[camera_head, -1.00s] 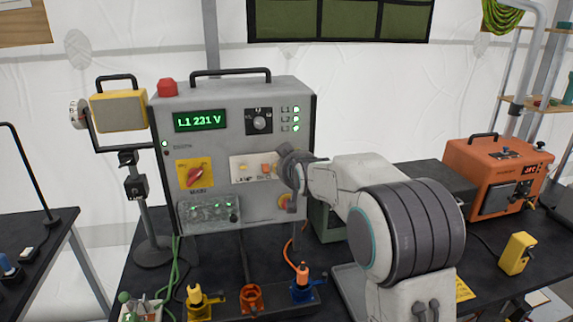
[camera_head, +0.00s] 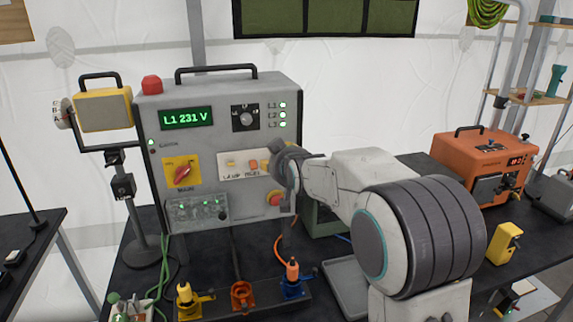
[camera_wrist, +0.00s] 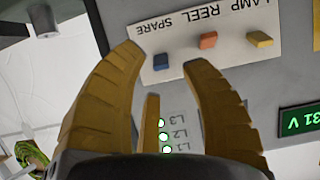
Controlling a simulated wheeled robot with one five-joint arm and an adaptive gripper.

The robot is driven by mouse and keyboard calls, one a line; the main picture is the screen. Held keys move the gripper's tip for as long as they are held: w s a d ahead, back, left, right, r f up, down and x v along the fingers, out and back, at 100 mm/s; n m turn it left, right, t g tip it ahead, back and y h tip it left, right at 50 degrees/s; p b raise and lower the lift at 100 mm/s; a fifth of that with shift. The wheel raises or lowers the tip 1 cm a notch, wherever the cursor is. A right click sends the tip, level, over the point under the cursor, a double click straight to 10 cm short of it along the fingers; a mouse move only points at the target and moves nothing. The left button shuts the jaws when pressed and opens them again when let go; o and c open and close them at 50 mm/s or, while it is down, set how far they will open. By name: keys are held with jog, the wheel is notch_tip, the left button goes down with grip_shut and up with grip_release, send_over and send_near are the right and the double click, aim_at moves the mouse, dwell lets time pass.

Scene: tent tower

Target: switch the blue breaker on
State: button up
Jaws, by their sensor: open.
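The blue breaker (camera_wrist: 161,61) is a small blue lever on the white breaker plate (camera_wrist: 215,45), at its SPARE end in the wrist view. The orange REEL breaker (camera_wrist: 208,40) and the yellow LAMP breaker (camera_wrist: 259,39) sit beside it. My gripper (camera_wrist: 159,58) is open, its yellow fingers pointing at the plate. The blue lever appears between the fingertips, and I cannot tell whether they touch anything. In the head view my gripper (camera_head: 286,170) hides the blue breaker. I cannot tell which way the lever is set.
The grey panel (camera_head: 222,95) has a lit display reading L1 231 V, a yellow-backed red main switch (camera_head: 182,172) and a round red button (camera_head: 275,198). An orange unit (camera_head: 483,165) stands right.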

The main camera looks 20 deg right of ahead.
jog(key=v, duration=0.8)
jog(key=shift+s, duration=0.2)
jog(key=s+f+g, duration=0.9)
jog(key=s+f, duration=0.6)
jog(key=f, duration=0.1)
jog(key=s, duration=1.8)
jog(key=shift+r+g, duration=0.25)
jog(key=shift+g, duration=0.15)
jog(key=shift+s, duration=0.1)
